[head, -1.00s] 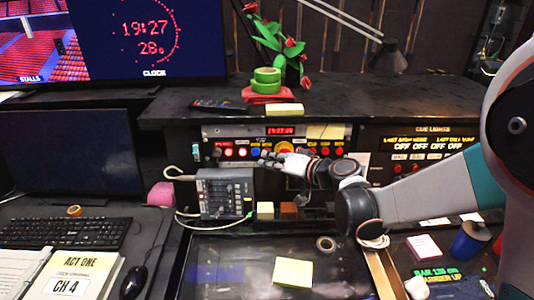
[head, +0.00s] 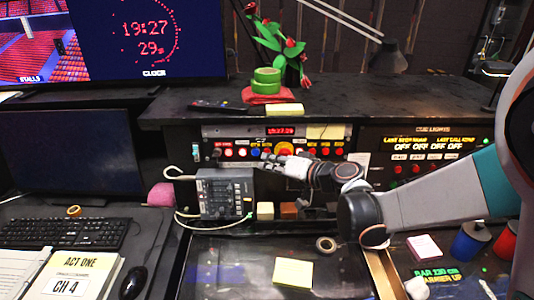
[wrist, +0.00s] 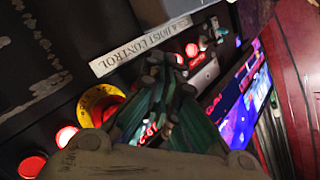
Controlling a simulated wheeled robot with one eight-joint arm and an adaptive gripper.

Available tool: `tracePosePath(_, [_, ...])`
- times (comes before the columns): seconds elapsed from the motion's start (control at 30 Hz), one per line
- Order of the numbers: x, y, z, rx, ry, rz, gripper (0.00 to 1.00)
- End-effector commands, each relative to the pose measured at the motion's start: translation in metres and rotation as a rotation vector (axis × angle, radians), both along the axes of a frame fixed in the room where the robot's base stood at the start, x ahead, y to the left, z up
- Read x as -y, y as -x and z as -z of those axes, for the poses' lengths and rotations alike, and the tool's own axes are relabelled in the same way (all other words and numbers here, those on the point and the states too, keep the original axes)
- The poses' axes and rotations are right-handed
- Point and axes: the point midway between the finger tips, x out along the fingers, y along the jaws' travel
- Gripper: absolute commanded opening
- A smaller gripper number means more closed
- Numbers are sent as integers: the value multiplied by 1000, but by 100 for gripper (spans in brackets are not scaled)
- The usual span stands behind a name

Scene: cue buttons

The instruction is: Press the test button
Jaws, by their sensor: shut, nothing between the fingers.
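The control panel (head: 211,131) has a row of round lit buttons under a red digital readout. A red mushroom button on a yellow disc sits mid-row; this yellow disc (wrist: 91,97) shows in the wrist view too. The button labels are too small to read, so I cannot tell which is the test button. My gripper (head: 266,160) is shut and empty, in front of the panel just below the left-hand buttons, and hides part of it. In the wrist view its fingers (wrist: 168,65) point at the panel near a red button (wrist: 191,50). I cannot tell whether they touch.
A grey mixer box (head: 222,195) with cables stands below the panel on the left. A shelf (head: 400,105) overhangs the panel, with green tape (head: 267,77) and red flowers above. A cue lights panel (head: 425,155) is behind my arm. Small blocks (head: 289,210) sit below my gripper.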

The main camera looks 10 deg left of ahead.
Motion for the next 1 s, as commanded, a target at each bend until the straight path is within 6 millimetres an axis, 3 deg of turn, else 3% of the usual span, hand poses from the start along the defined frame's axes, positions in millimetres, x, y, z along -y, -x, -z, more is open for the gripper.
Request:
tracePosePath(0.27, [0, 2, 0, 0, 0, 0, 0])
tracePosePath(0.8, [11, 45, -7, 0, 0, 0, 0])
tracePosePath(1.0, [12, 48, -7, 0, 0, 0, 0])
